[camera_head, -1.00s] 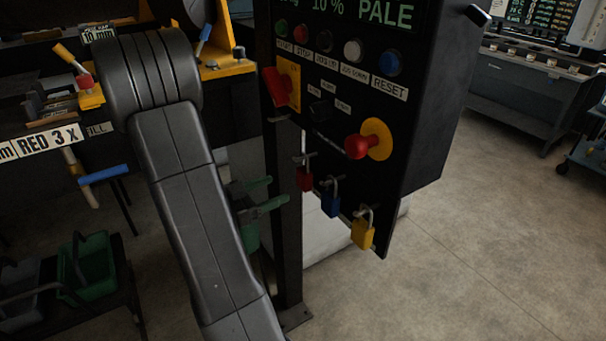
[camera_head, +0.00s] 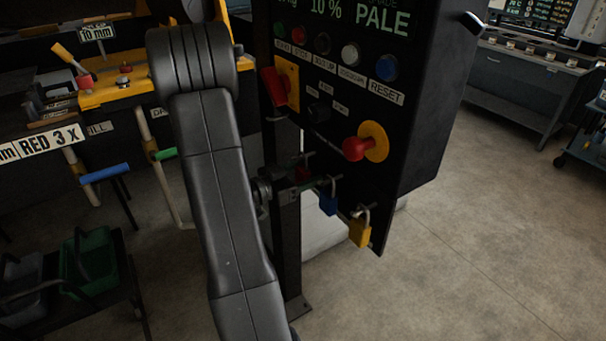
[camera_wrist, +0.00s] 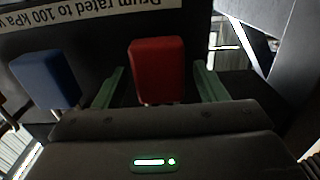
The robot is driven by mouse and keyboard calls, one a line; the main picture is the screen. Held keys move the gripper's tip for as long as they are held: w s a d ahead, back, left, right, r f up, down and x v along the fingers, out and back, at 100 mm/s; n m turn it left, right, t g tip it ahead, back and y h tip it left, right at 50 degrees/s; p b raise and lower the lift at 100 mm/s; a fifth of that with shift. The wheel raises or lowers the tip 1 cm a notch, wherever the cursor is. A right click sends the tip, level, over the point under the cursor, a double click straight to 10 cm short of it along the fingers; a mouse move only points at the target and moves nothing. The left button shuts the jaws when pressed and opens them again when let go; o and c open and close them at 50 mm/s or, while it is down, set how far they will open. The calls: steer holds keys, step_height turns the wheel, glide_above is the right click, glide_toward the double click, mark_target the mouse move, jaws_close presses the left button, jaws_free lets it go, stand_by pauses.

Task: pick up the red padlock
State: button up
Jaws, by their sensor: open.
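The red padlock (camera_head: 303,173) hangs from a peg at the lower left of the black control panel, partly hidden behind my gripper in the head view. In the wrist view its red body (camera_wrist: 157,70) is between the two green fingers. My gripper (camera_wrist: 158,84) is open, with one finger on each side of the padlock. A visible gap lies on both sides of the body. In the head view my gripper (camera_head: 308,184) is at the padlock, left of the blue padlock.
The blue padlock (camera_head: 328,202) hangs close by on the right; it also shows left of the fingers in the wrist view (camera_wrist: 46,78). The yellow padlock (camera_head: 359,232) hangs farther right. A red knob (camera_head: 356,148) juts out above. A dark post (camera_head: 288,240) stands below my gripper.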

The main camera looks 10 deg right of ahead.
steer(key=c, duration=1.1)
steer(key=shift+c, duration=0.2)
steer(key=shift+r, duration=0.15)
steer(key=shift+r, duration=0.45)
steer(key=shift+a+r, duration=0.15)
steer(key=shift+a, duration=0.15)
steer(key=b+v, duration=0.3)
steer(key=v, duration=1.4)
steer(key=shift+s+a, duration=0.2)
steer(key=shift+r, duration=0.2)
steer(key=shift+r+p, duration=0.75)
steer(key=shift+p, duration=0.15)
